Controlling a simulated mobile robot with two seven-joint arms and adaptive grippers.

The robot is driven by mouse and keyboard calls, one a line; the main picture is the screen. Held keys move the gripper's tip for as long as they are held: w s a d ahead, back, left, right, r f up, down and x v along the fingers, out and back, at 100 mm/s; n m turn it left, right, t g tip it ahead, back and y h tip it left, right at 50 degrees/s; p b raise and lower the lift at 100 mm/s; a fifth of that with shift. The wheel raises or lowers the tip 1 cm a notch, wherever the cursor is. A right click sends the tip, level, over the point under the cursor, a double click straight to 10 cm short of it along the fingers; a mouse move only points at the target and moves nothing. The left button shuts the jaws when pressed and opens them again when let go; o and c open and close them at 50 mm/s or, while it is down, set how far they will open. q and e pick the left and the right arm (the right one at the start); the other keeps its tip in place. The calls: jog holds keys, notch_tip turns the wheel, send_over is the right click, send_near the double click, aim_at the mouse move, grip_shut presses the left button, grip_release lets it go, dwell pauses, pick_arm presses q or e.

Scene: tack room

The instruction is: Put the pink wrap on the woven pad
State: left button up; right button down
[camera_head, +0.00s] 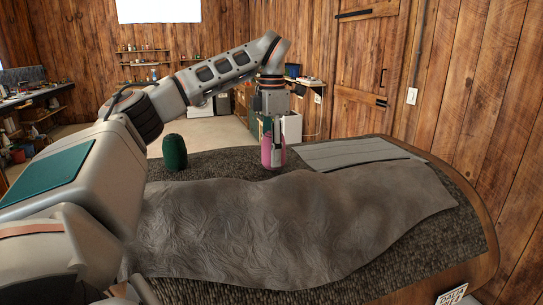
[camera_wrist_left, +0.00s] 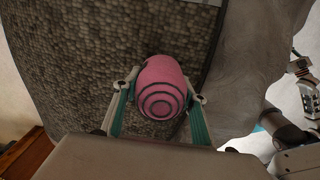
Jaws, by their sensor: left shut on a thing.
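The pink wrap (camera_head: 267,152) is an upright roll at the far side of the table. My left gripper (camera_head: 273,140) comes down on it from above and is shut on it. In the left wrist view the pink wrap (camera_wrist_left: 161,90) shows its ringed end between the two fingers (camera_wrist_left: 158,98). I cannot tell whether its base touches the surface. A dark woven covering (camera_head: 220,160) lies on the table around it. A flat grey pad with seams (camera_head: 352,153) lies just to the right. I cannot tell which of these two is the woven pad.
A dark green roll (camera_head: 174,152) stands left of the pink wrap. A wrinkled grey leather sheet (camera_head: 270,225) covers much of the near table. The table's wooden rim (camera_head: 478,215) curves along the right. Parts of my own body show at the left wrist view's right edge.

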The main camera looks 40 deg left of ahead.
pick_arm(q)
jog(key=shift+f, duration=0.45)
jog(key=shift+f, duration=0.2)
jog(key=o, duration=1.1)
jog(key=shift+o, duration=0.2)
jog(key=shift+r, duration=0.1)
notch_tip(320, 180, up, 12)
jog(key=shift+r, duration=0.1)
